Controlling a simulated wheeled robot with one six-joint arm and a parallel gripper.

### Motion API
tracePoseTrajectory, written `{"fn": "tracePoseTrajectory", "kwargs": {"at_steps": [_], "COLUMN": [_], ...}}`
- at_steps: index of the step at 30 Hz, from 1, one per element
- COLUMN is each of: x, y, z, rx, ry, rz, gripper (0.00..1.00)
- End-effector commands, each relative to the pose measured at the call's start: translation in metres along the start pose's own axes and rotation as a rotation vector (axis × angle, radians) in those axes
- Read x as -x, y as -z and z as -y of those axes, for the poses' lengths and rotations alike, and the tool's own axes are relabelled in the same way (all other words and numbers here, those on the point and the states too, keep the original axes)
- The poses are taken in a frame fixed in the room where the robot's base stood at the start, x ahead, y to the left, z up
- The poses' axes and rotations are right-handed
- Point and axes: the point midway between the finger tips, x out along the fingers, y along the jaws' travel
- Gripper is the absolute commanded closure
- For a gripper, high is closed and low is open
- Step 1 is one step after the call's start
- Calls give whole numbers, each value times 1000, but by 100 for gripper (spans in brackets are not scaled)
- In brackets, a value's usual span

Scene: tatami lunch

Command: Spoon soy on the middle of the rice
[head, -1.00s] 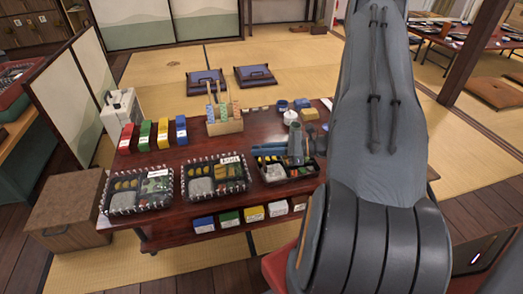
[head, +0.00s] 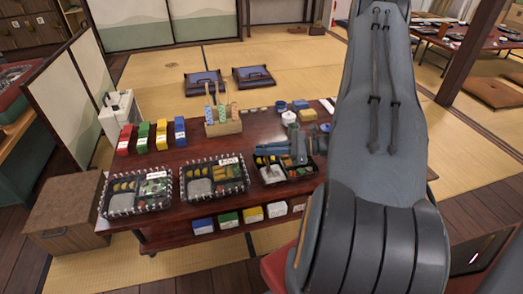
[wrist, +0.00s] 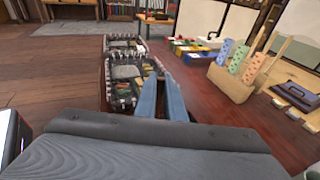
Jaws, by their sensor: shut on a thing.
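My gripper (head: 262,150), with blue fingers, is over the nearest-right black lunch box (head: 314,172) in the head view. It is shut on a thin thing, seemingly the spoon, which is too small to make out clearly. Its lower end appears close above the pale rice (head: 271,177) at the box's left; I cannot tell whether it touches. The blue fingers (wrist: 172,98) lie close together in the wrist view, and the tip is hidden there. I cannot tell which vessel holds the soy.
Two other lunch boxes with striped rims (head: 136,193) (head: 214,179) stand to the left on the dark red table (head: 178,222). A wooden holder (head: 223,128) and a white jar (head: 289,117) stand behind, with coloured blocks (head: 161,134) at the back left.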

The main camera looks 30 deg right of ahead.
Motion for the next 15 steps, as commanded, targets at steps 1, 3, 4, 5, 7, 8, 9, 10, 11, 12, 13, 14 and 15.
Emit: {"fn": "tracePoseTrajectory", "kwargs": {"at_steps": [1, 3, 4, 5, 7, 8, 9, 10, 11, 12, 13, 14, 15], "x": [2, 3, 3, 3, 3, 3, 3, 3, 3, 3, 4, 4, 5], "y": [1, 1, 1, 1, 1, 1, 1, 1, 1, 1, 1, 1, 1], "z": [1, 1, 1, 1, 1, 1, 1, 1, 1, 1, 2, 2, 2], "rx": [0, 0, 0, 0, 0, 0, 0, 0, 0, 0, 0, 0, 0], "ry": [1, 0, 0, 0, 0, 0, 0, 0, 0, 0, 0, 0, 0], "rz": [0, -1, 0, 0, 0, 0, 0, 0, 0, 0, 0, 0, 0], "gripper": [100, 100, 100, 100, 100, 100, 100, 100, 100, 100, 100, 100, 100]}}
